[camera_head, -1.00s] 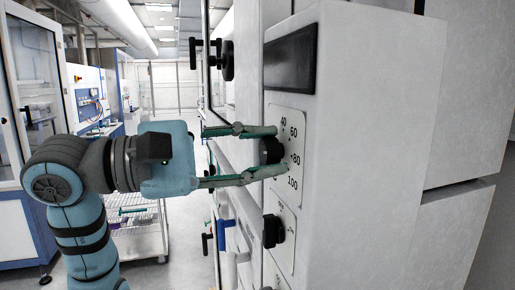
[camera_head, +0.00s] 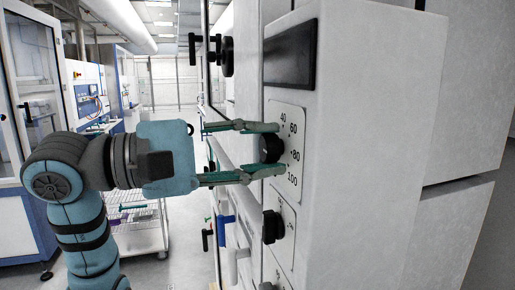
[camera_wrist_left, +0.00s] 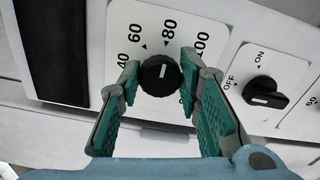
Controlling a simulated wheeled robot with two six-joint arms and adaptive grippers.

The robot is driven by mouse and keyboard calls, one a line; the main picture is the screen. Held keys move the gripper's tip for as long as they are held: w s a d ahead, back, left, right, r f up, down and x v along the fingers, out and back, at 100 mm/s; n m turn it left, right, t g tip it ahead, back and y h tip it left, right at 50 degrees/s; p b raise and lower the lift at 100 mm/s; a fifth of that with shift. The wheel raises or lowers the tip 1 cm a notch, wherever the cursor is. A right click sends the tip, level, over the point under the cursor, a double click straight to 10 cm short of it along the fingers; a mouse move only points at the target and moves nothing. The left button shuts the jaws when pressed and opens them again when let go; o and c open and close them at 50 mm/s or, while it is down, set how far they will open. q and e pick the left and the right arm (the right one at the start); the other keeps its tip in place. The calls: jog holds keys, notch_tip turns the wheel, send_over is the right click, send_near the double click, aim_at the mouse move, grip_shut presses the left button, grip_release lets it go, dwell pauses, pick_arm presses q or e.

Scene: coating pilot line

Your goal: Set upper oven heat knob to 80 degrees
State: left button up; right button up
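The upper oven heat knob (camera_head: 271,149) is a round black knob on a white dial plate marked 40, 60, 80 and 100. In the left wrist view the knob (camera_wrist_left: 160,76) has a white pointer line that points toward the 80 mark, as near as I can tell. My left gripper (camera_head: 280,149) has one finger above and one below the knob in the head view. In the left wrist view its fingers (camera_wrist_left: 159,84) stand on both sides of the knob, with a gap at the left finger; contact at the right finger is unclear. My right gripper is not in view.
A black ON/OFF knob (camera_head: 273,227) sits below the dial; it also shows in the left wrist view (camera_wrist_left: 265,92). A dark display panel (camera_head: 290,56) is above the dial. Door handles (camera_head: 226,57) stick out on the left. A wire cart (camera_head: 140,228) stands behind my arm.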

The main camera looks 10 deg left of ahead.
pick_arm(q)
jog(key=o, duration=0.4)
jog(key=shift+c, duration=0.2)
jog(key=v, duration=1.2)
